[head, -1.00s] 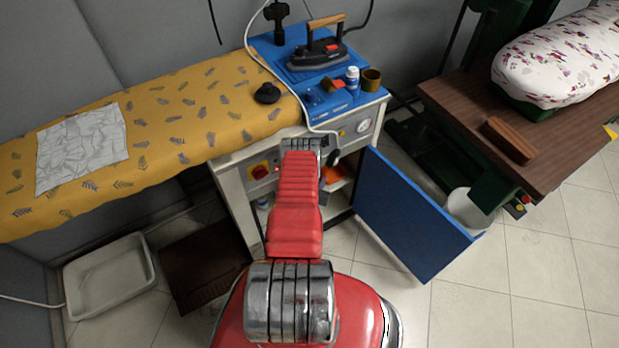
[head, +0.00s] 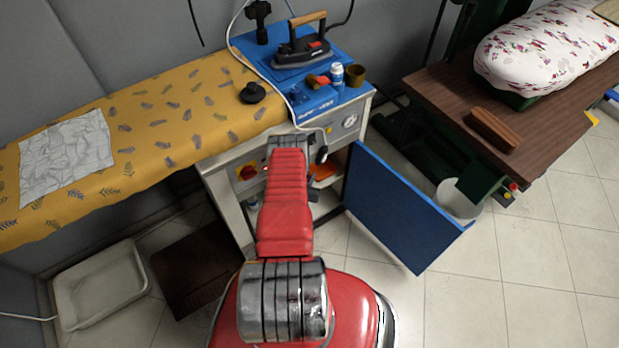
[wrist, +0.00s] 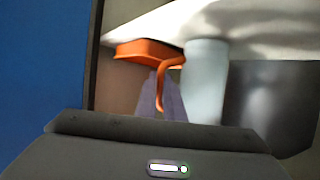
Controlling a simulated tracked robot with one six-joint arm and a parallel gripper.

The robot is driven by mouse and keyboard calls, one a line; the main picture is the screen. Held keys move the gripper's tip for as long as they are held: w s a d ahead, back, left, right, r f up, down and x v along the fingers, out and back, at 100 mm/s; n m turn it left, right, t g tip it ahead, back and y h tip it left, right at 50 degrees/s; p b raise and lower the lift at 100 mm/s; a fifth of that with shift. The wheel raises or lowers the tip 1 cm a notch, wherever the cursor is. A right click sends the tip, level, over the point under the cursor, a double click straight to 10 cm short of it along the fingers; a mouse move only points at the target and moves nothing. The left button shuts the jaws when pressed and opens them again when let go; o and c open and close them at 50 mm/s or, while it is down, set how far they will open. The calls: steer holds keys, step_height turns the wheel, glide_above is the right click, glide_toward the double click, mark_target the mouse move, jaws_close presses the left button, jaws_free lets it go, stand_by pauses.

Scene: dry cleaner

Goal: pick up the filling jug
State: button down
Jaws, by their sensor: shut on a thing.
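The filling jug appears to be the orange thing (wrist: 150,52) with a curved orange handle, in the upper middle of the wrist view. In the head view a bit of orange (head: 323,177) shows inside the open cabinet under the ironing station, mostly hidden by my arm. My gripper (wrist: 164,78) reaches up in the wrist view, its greyish fingers at the orange handle and shut on it. The fingertips partly overlap the handle, so the exact grip is hard to see.
A pale cylinder (wrist: 205,82) stands close right of the handle, with a dark rounded vessel (wrist: 268,105) beyond. The open blue door (head: 400,205) flanks the cabinet's right. The yellow ironing board (head: 165,130) is above left.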

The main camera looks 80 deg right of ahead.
steer(key=shift+r, duration=0.15)
steer(key=shift+r, duration=1.3)
steer(key=shift+a+r, duration=0.15)
steer(key=a, duration=1.7)
steer(key=shift+a, duration=0.35)
steer(key=shift+s, duration=0.1)
stand_by(1.4)
